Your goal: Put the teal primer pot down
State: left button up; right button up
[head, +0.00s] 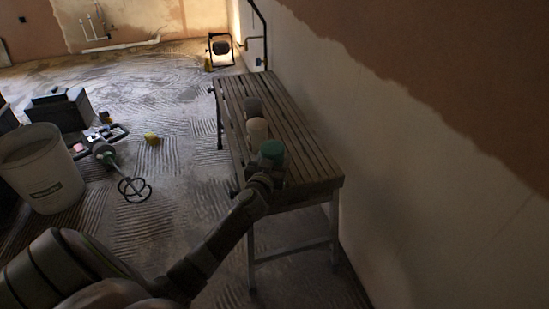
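The teal primer pot (271,151) is upright at the near end of a slatted wooden bench (308,152). My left gripper (266,178) is at the pot's near side, and the wrist hides the pot's lower part. I cannot tell whether the fingers are closed on the pot, or whether its base touches the slats. A cream pot (257,130) and a dark grey pot (252,106) stand in a row behind it on the bench. My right gripper is not in view.
The bench stands along a partly plastered wall (380,170). Its right side and far end are bare. On the floor to the left are a white bucket (40,170), a mixer with a wire paddle (134,189) and dark boxes (60,108). A work lamp (220,48) stands at the back.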

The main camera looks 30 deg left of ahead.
pick_arm(q)
jog(key=o, duration=1.3)
